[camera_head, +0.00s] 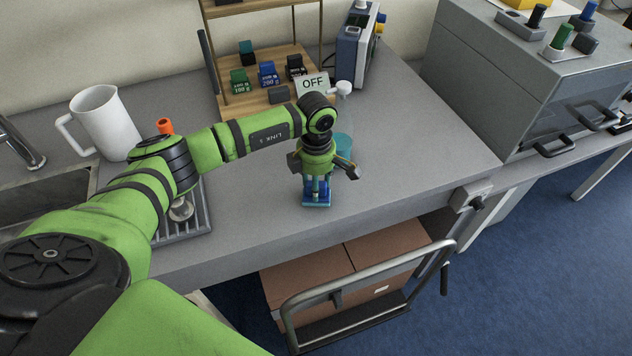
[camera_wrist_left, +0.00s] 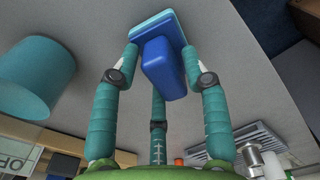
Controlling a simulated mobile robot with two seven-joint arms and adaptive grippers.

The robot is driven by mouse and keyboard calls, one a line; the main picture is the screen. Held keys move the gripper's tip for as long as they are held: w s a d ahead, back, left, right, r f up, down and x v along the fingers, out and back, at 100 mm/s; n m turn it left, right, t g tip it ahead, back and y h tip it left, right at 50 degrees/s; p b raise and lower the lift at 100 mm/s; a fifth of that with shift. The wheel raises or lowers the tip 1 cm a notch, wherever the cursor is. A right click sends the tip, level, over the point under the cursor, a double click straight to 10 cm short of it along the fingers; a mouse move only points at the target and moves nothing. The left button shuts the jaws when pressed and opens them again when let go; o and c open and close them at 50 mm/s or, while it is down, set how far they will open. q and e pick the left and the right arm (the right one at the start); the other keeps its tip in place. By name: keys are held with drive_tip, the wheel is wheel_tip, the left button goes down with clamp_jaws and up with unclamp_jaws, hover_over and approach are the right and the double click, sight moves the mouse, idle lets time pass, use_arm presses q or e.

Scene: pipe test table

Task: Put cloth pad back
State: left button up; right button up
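The cloth pad looks like a light blue slab (camera_head: 317,204) with a darker blue block as its handle (camera_wrist_left: 163,68). It is at the fingertips of my left gripper (camera_head: 316,190), near the front of the grey bench. My left gripper points down. In the left wrist view its teal fingers (camera_wrist_left: 160,62) stand around the block, two at the sides and one behind it. Whether they press on it, and whether the pad touches the bench, I cannot tell. My right gripper is out of view.
A teal-filled vessel (camera_head: 343,146) stands close behind my left gripper, with an OFF sign (camera_head: 313,84) and wooden rack (camera_head: 240,105) farther back. A white jug (camera_head: 106,122) and drip tray (camera_head: 196,222) are left. A grey machine (camera_head: 510,75) stands right; bench between is clear.

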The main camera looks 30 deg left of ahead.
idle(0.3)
use_arm(q)
drive_tip(key=shift+r+p, duration=0.3)
wheel_tip(320, 180, up, 12)
drive_tip(key=b, duration=0.5)
